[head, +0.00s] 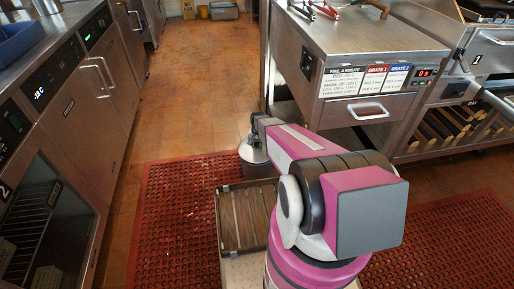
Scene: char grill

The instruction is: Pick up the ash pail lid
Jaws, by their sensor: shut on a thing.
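The ash pail (258,171) is a small grey metal bucket on the floor, beyond the wooden-slatted tray. Its pale grey lid (250,155) is at the top of the pail; I cannot tell whether it is seated or slightly raised. My gripper (254,140) points down at the far end of my arm and is shut on the lid, at its top. The fingers are small and dark here, and my arm hides the right side of the pail and lid.
A slatted tray (246,218) lies in front of the pail. Red perforated mats (175,215) cover the floor. A steel counter with ovens (75,110) lines the left; a steel drawer unit (360,60) stands close on the right. The tiled aisle (205,70) ahead is clear.

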